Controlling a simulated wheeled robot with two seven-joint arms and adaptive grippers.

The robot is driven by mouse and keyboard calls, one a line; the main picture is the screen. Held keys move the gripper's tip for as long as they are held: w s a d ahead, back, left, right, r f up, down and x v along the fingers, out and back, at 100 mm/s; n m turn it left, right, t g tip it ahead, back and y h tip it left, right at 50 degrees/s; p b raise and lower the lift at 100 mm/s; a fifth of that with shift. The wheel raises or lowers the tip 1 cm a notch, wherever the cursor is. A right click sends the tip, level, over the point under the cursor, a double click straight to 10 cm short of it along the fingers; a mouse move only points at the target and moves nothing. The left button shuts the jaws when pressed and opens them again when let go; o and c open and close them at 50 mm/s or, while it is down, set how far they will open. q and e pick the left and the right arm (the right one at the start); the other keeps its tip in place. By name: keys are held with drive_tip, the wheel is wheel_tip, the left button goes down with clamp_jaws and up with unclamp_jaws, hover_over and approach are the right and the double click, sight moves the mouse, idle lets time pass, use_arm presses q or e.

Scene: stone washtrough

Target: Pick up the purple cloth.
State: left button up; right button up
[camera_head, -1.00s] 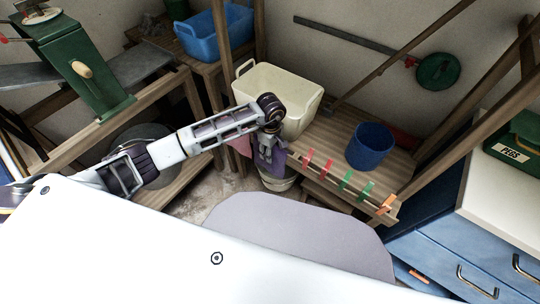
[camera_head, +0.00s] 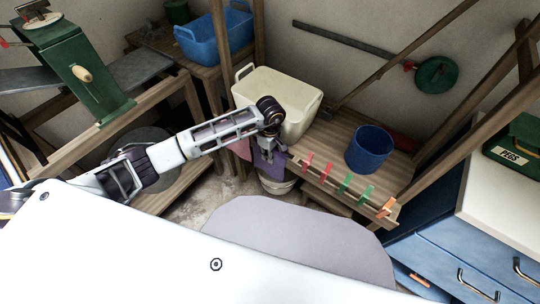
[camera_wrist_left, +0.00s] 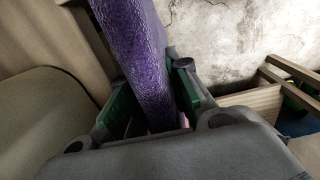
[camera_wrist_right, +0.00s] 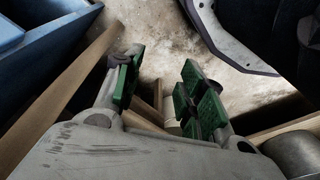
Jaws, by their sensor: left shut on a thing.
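The purple cloth (camera_head: 269,164) hangs at the front left end of the wooden bench, just below the cream basin. My left gripper (camera_head: 267,147) is over its upper part and shut on it. In the left wrist view the cloth (camera_wrist_left: 146,55) runs as a thick purple fold between the green-padded fingers (camera_wrist_left: 155,98). Its lower part is cut off or hidden there. My right gripper (camera_wrist_right: 158,78) shows only in the right wrist view, with its green-padded fingers apart and nothing between them.
The cream basin (camera_head: 275,90) stands right behind my left gripper. Colored pegs (camera_head: 345,182) line the bench's front edge, with a blue pot (camera_head: 370,147) behind. A pink cloth (camera_head: 243,148) hangs just left of the gripper.

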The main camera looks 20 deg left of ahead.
use_arm(q)
drive_tip(key=shift+r, duration=0.5)
wheel_tip(320, 180, up, 10)
drive_tip(key=shift+r+p, duration=0.1)
drive_tip(key=shift+p, duration=0.75)
wheel_tip(320, 180, up, 17)
drive_tip(key=p, duration=0.1)
drive_tip(key=shift+p, duration=0.3)
use_arm(e)
wheel_tip(320, 180, down, 10)
drive_tip(key=s+d, duration=0.1)
drive_tip(key=d, duration=0.1)
drive_tip(key=shift+s+d+r+t, duration=0.15)
drive_tip(key=shift+s+d+t, duration=0.15)
drive_tip(key=shift+s+d, duration=0.1)
drive_tip(key=shift+w, duration=0.1)
